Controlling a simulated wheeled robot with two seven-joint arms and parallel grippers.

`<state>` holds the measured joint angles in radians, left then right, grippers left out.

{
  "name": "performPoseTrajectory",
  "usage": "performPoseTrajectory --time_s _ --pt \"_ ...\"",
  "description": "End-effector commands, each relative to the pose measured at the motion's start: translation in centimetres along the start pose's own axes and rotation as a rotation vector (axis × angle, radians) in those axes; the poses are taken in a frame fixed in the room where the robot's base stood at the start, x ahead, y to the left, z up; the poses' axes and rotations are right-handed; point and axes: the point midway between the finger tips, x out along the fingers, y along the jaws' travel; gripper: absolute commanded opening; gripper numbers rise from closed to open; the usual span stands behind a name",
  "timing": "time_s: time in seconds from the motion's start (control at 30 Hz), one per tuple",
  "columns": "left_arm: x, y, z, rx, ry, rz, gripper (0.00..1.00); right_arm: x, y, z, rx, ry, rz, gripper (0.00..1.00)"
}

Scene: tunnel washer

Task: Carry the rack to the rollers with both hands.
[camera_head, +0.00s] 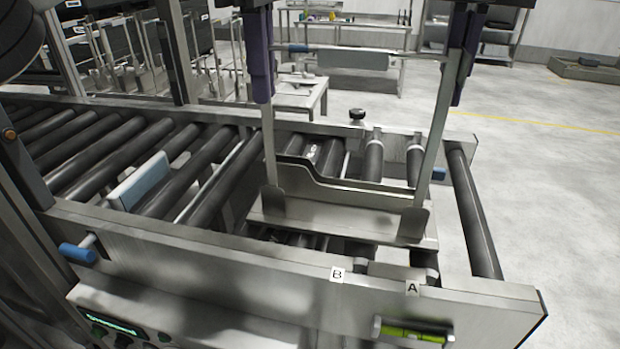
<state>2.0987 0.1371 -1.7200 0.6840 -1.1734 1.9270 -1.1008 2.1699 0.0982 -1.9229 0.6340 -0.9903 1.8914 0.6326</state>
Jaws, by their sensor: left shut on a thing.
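The rack is a metal frame with two uprights, a cross bar at the top and a low tray (330,212) with raised walls at the bottom. It stands upright over the right end of the roller conveyor (187,238). I cannot tell whether its base touches the rollers (474,215). My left gripper (262,98) is shut on the top of the rack's left upright. My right gripper (460,98) is at the top of the right upright; its grip cannot be made out. The rollers directly under the tray are partly hidden.
Labels B (337,275) and A (412,288) sit on the near rail. A green level vial (412,333) and a control panel (120,332) are on the front. A black knob (357,115) stands on the far rail. A pale blue plate (139,181) stands among the left rollers. Open floor lies right.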

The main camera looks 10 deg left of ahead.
Motion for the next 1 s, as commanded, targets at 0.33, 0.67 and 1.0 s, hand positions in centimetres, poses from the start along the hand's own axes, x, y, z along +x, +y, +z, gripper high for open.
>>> performPoseTrajectory --time_s 0.33,0.67,1.0 --pt "1.0 0.0 0.0 0.000 0.002 -0.001 0.25 0.9 -0.1 0.1 0.004 -0.003 0.001 0.21" --pt "0.9 0.0 0.0 0.000 0.001 0.000 0.25 0.9 0.0 0.1 0.001 -0.001 0.000 0.21" --pt "-0.4 0.0 0.1 -0.001 0.000 0.001 0.25 -0.4 0.1 0.1 0.003 -0.003 0.001 0.21"
